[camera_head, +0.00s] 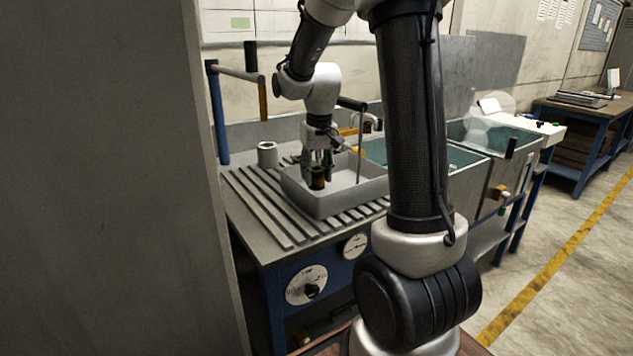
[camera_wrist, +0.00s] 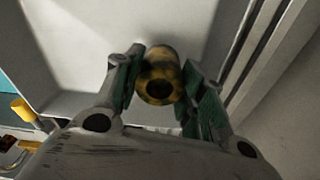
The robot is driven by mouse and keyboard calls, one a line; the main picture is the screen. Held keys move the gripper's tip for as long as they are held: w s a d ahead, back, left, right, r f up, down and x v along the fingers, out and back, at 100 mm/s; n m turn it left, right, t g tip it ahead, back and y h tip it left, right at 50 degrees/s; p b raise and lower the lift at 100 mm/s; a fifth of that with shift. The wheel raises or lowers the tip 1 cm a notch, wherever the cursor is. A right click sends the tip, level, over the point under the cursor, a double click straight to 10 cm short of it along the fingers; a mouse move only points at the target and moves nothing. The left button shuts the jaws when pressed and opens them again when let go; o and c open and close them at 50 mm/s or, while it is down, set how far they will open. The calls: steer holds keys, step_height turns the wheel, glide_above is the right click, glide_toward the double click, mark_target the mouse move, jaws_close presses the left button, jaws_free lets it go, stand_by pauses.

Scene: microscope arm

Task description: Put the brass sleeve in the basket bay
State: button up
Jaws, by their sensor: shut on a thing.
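The brass sleeve (camera_wrist: 160,72) is a short hollow cylinder, mottled yellow and dark, between the green-padded fingers in the wrist view. My gripper (camera_wrist: 163,84) is shut on it. In the head view my gripper (camera_head: 320,163) points down over a pale grey rectangular bay (camera_head: 322,205), and the sleeve (camera_head: 318,178) shows dark at its fingertips, inside the bay's outline. The bay's pale floor and wall (camera_wrist: 75,35) also show in the wrist view. I cannot tell whether the sleeve touches the floor. No label shows which bay is the basket bay.
A grey hollow cylinder (camera_head: 267,154) stands on the slatted bench (camera_head: 257,205) left of the bay. Teal-lined basins (camera_head: 460,156) lie to the right. A thin upright pipe (camera_head: 360,160) stands near the bay's far right side. A blue post (camera_head: 218,115) rises at the left.

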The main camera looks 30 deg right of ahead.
mark_target(316, 181)
steer(key=shift+f, duration=1.45)
steer(key=o, duration=1.2)
steer(key=shift+f, duration=0.15)
steer(key=r, duration=0.4)
steer(key=s+r, duration=0.1)
steer(key=r, duration=0.7)
steer(key=shift+s+a, duration=0.15)
steer(key=shift+s, duration=0.1)
steer(key=s+a+t, duration=0.1)
steer(key=s, duration=0.6)
steer(key=s+a+r+n+t, duration=0.1)
steer(key=s+a, duration=0.1)
steer(key=s, duration=0.6)
steer(key=s+a, duration=0.1)
steer(key=s, duration=0.6)
steer(key=shift+s+a+r+n+t, duration=0.3)
steer(key=shift+a+r+n+t, duration=0.05)
steer(key=shift+a+n+t, duration=0.05)
